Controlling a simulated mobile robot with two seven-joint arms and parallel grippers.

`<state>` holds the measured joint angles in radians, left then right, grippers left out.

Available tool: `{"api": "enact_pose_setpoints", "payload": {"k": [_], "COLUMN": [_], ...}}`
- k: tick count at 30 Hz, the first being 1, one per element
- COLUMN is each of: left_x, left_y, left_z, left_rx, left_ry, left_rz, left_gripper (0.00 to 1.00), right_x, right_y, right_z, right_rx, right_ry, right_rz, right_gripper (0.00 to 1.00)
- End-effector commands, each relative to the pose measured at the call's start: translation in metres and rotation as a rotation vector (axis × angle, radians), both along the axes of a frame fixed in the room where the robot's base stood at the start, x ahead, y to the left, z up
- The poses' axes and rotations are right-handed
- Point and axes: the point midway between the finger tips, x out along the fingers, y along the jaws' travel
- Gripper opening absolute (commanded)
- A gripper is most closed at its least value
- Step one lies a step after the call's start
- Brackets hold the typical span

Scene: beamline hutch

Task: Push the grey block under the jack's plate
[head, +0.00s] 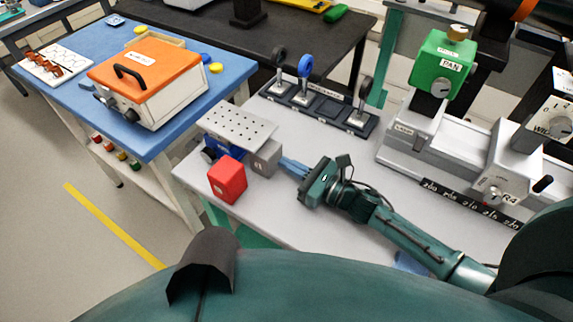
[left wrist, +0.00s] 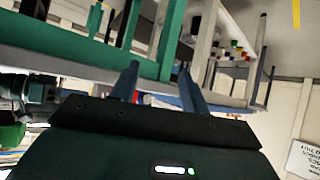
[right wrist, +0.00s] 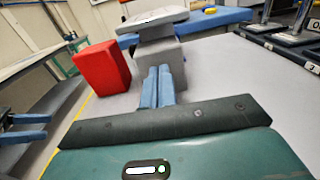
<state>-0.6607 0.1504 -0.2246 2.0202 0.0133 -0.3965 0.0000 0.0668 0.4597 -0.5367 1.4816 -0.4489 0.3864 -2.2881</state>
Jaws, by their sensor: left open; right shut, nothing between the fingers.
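The grey block (head: 265,158) stands on the light table at the right edge of the jack's plate (head: 240,125), a perforated metal plate on a blue jack body (head: 226,147). Part of the block seems to be beneath the plate's edge. In the right wrist view the block (right wrist: 199,75) is straight ahead, with the plate (right wrist: 152,18) behind it. My right gripper (head: 284,162) is shut and empty, its fingertips at or very near the block's right face. My left gripper (left wrist: 158,78) is open and empty, below table level, away from the block.
A red block (head: 227,180) stands just in front of the jack and also shows in the right wrist view (right wrist: 102,66). A dark rack (head: 317,106) with ring-topped posts lies behind. A rail with a green unit (head: 440,62) is at the right.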

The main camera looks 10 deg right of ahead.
Motion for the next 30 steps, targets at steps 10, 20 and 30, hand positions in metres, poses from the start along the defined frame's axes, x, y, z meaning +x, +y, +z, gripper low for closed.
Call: {"api": "enact_pose_setpoints", "payload": {"k": [10,20,30], "left_x": [-0.005,-0.004,0.003], "left_y": [0.001,0.001,-0.010], "left_z": [0.001,-0.012,0.001], "left_rx": [0.005,0.001,-0.021], "left_ry": [0.013,0.013,-0.031], "left_rz": [-0.002,0.005,-0.017], "left_gripper": [0.45,0.45,0.45], "right_x": [0.007,0.018,0.034], "right_y": [0.008,0.017,0.031], "right_z": [-0.005,-0.008,-0.005], "right_rx": [0.000,0.001,0.000], "right_ry": [-0.001,-0.004,0.000], "right_rz": [0.001,0.003,0.000], "right_gripper": [0.00,0.00,0.00]}}
